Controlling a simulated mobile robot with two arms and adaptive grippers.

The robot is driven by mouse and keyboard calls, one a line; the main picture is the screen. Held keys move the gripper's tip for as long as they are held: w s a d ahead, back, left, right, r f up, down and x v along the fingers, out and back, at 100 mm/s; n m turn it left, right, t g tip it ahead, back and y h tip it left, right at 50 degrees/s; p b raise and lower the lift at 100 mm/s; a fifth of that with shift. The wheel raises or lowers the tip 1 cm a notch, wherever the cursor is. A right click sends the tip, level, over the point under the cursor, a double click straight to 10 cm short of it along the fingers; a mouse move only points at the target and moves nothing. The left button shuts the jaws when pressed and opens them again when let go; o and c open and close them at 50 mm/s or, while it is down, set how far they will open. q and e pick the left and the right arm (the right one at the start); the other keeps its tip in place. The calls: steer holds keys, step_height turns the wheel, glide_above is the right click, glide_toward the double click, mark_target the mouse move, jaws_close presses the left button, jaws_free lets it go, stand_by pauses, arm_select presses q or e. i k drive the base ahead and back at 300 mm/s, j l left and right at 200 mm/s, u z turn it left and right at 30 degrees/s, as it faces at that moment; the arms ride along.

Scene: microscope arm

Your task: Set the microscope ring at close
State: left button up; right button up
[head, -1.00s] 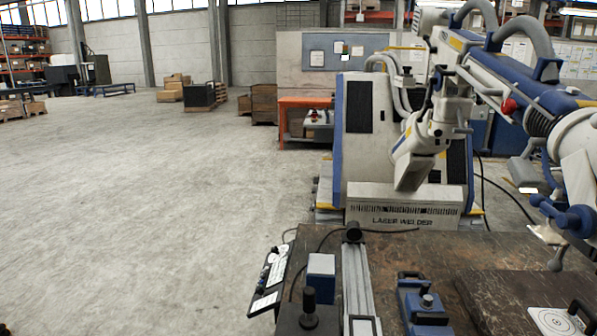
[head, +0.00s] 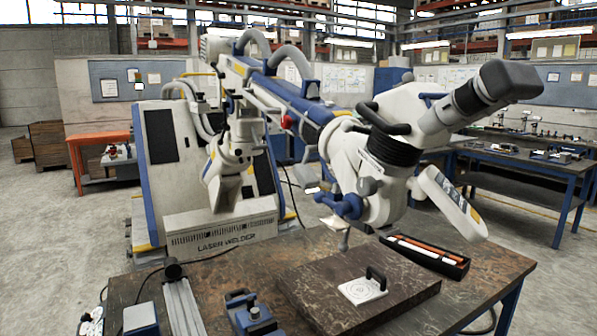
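The microscope arm (head: 292,97) reaches from the laser welder cabinet over the table, carrying a white microscope head (head: 350,160) with a dark eyepiece (head: 497,88) pointing up and right. A black ribbed ring (head: 392,148) sits around the head below the eyepiece tube. I take it to be the microscope ring; its setting cannot be read at this size. Neither of my grippers is in view.
The worktable (head: 215,285) below holds a dark stone slab (head: 325,305), a white target plate with a black handle (head: 362,288), a tool tray (head: 425,257) and a blue clamp (head: 252,315). Open floor (head: 45,220) lies at the left. A workbench (head: 525,160) stands at the right.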

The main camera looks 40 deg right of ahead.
mark_target(392, 150)
steer(key=z, duration=1.6)
steer(key=i+l+z, duration=0.1)
steer(key=i, duration=0.45)
steer(key=k+l, duration=0.05)
steer(key=l, duration=0.05)
